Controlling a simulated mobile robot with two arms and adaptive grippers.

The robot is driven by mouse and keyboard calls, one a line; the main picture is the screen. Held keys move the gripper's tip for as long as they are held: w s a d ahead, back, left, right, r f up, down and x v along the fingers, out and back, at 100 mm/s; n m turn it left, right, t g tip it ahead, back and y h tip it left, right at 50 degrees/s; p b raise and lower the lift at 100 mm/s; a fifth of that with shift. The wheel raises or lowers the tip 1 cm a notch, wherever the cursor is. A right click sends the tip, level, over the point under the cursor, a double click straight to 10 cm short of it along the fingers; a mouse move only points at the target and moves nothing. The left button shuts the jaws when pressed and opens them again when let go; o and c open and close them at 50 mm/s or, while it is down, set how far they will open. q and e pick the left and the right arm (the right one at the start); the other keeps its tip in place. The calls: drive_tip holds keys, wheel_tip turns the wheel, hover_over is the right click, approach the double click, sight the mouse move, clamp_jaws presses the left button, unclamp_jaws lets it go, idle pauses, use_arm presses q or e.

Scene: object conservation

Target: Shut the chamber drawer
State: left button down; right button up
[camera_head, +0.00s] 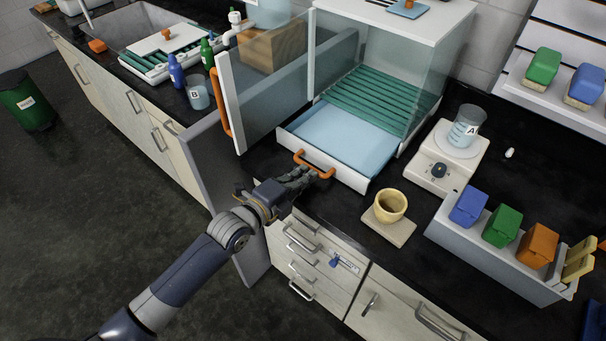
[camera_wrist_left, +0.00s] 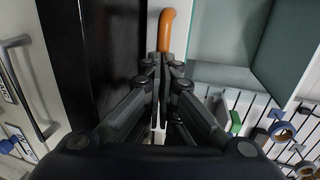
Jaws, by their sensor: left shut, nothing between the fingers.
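The chamber drawer (camera_head: 343,140) is white with a pale blue floor and an orange handle (camera_head: 314,164). It stands pulled out from the glass-walled chamber (camera_head: 427,92), over the black counter. My left gripper (camera_head: 308,175) is shut, with its fingertips at the drawer's front by the orange handle. The handle also shows in the left wrist view (camera_wrist_left: 168,30), just beyond the fingertips. I cannot tell whether they touch it. The chamber's glass door (camera_head: 265,90) with its orange handle stands open to the left. My right gripper is not in view.
A yellow cup (camera_head: 390,206) on a beige tile stands right of the drawer. Beyond it are a white hotplate (camera_head: 445,165) with beaker A (camera_head: 466,128) and a grey bin (camera_head: 500,255) with coloured blocks. Beaker B (camera_head: 198,93) and bottles stand left of the open door.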

sight(340, 147)
use_arm(q)
drive_tip(key=r+b+x, duration=0.1)
drive_tip(key=b+x, duration=0.1)
drive_tip(key=x, duration=0.2)
drive_tip(key=r+b+x, duration=0.1)
drive_tip(key=b+x, duration=0.1)
drive_tip(key=x, duration=0.3)
drive_tip(key=b+x, duration=0.3)
drive_tip(key=x, duration=0.2)
drive_tip(key=shift+w+d+r, duration=0.3)
drive_tip(key=shift+d+r, duration=0.05)
drive_tip(key=shift+w+d+b, duration=0.3)
drive_tip(key=shift+w+d, duration=0.05)
drive_tip(key=shift+w, duration=0.15)
drive_tip(key=shift+r, duration=0.3)
